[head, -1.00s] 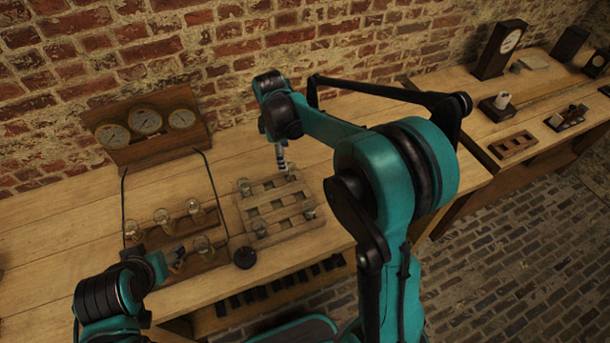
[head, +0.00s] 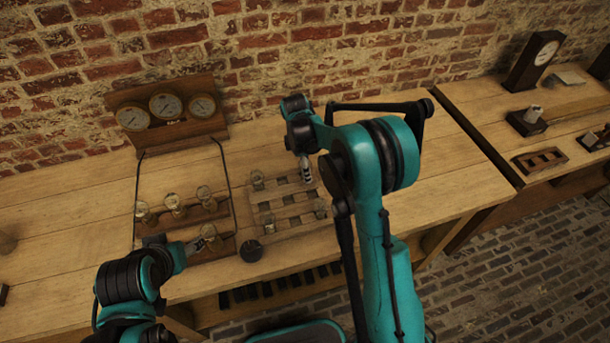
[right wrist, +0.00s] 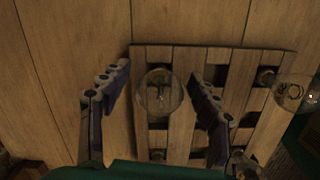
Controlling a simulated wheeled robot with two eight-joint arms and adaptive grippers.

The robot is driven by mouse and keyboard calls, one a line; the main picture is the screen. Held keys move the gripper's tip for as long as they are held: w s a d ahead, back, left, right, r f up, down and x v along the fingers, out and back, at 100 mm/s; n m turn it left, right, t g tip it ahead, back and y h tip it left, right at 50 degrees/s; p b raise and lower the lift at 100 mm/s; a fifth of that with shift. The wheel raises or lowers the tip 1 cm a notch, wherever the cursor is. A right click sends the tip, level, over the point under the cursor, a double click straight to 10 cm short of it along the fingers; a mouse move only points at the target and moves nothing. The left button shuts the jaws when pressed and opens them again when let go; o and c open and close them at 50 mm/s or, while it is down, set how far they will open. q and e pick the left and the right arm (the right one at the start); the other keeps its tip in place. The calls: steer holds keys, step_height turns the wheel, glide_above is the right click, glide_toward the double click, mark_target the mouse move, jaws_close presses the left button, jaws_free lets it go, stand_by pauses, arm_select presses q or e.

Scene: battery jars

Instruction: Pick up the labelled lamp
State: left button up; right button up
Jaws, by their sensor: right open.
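In the right wrist view, a clear glass lamp (right wrist: 160,92) stands on a slatted wooden tray (right wrist: 210,55). My right gripper (right wrist: 158,78) is open, its fingers apart on either side of that lamp. Other glass lamps show at the right edge (right wrist: 297,92) and lower right (right wrist: 243,165). In the head view my right gripper (head: 306,174) points down at the tray's back right; lamps also show at its back left (head: 257,180) and front right (head: 320,209). No label is readable. My left gripper (head: 192,248) is beside a front lamp (head: 211,234) on the left rack; its jaws are unclear.
Several lamps stand on the wire-framed rack (head: 222,211) left of the tray. A black knob (head: 251,251) sits near the table's front edge. A three-dial gauge panel (head: 168,110) stands behind. A second table at right holds a clock (head: 533,60).

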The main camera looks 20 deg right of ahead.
steer(key=c, duration=1.2)
